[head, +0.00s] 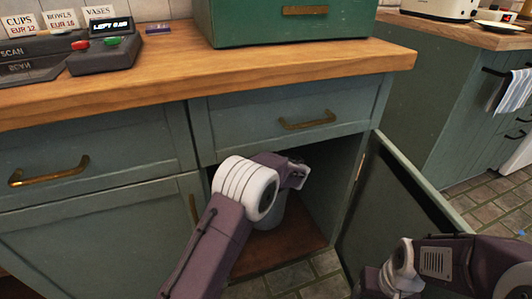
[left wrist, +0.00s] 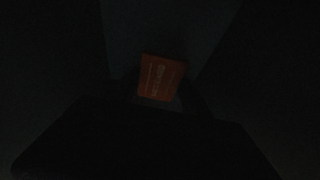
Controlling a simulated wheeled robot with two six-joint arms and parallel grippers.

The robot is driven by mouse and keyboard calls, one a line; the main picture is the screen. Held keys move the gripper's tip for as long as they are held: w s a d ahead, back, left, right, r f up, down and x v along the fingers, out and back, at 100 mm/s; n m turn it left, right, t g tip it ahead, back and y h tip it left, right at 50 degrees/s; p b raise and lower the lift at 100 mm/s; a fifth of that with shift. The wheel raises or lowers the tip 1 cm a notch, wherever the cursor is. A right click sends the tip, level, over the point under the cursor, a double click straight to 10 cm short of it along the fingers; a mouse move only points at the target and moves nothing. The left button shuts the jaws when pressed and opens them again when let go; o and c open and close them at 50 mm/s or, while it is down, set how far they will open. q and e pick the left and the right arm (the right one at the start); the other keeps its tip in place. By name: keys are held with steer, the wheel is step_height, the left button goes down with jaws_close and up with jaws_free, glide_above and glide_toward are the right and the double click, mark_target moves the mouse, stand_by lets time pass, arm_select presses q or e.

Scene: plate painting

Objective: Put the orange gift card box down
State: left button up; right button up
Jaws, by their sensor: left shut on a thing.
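The orange gift card box (left wrist: 162,76) shows dimly in the middle of the left wrist view, with pale lettering on its face. My left gripper (left wrist: 160,98) is shut on it; the fingers are barely visible in the dark. In the head view my left arm reaches into the open lower cabinet (head: 290,255), under the drawer. The box is hidden there, and I cannot tell whether it touches a surface. My right arm shows at the lower right, but its gripper is out of view.
The cabinet door (head: 390,205) stands open to the right of my left arm. The wooden counter (head: 165,68) above carries a green box (head: 290,28) and a till device (head: 105,55). Another counter (head: 455,95) stands at the right. A grey shape inside the cabinet is unclear.

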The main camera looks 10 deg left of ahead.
arm_select(q)
step_height(320, 180, down, 10)
steer(key=b, duration=0.8)
steer(key=shift+r, duration=0.15)
steer(key=o, duration=1.4)
step_height(320, 180, up, 7)
steer(key=p, duration=0.6)
